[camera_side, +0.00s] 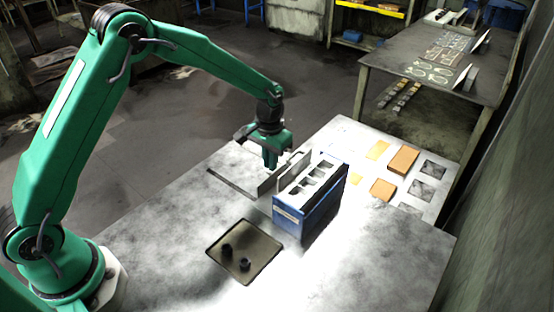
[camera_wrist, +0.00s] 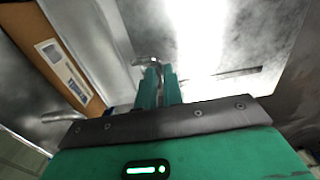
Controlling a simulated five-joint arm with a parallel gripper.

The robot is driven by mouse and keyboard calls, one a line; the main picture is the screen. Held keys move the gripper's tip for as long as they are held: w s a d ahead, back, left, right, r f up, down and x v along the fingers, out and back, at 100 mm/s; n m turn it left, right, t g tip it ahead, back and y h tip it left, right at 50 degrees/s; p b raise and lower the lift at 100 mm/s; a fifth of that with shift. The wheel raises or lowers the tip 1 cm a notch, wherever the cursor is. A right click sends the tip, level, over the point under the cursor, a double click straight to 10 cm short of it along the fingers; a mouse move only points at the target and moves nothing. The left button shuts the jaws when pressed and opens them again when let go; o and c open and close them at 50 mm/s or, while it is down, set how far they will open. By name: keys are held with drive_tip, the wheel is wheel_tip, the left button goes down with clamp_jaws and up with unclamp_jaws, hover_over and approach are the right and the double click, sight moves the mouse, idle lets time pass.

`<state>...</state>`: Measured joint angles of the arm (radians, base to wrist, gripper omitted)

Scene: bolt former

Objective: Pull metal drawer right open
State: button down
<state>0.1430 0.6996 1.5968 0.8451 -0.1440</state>
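A blue box (camera_side: 318,212) with a pale metal top and dark slots stands on the table. Grey metal plates (camera_side: 268,186) stand upright at its left side; I take these for the metal drawer parts, but the drawer's opening is not clear. My gripper (camera_side: 271,164) points down just above and behind these plates. In the wrist view, the two green fingers (camera_wrist: 160,70) are close together with a narrow gap. A curved metal piece like a handle (camera_wrist: 143,62) shows at their tips; I cannot tell whether they touch or grip it.
A dark tray (camera_side: 232,268) with two black parts lies in front left of the box. A thin dark slot (camera_side: 231,184) lies left of the plates. Orange blocks (camera_side: 403,160) and square recesses lie at the right. A second table (camera_side: 400,62) stands behind.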

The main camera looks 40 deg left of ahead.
drive_tip(key=shift+a, duration=0.1)
drive_tip(key=a, duration=1.8)
drive_tip(key=c, duration=1.5)
unclamp_jaws()
drive_tip(key=shift+d, duration=0.1)
drive_tip(key=shift+c, duration=0.2)
drive_tip(key=shift+r, duration=0.1)
wheel_tip(320, 180, up, 8)
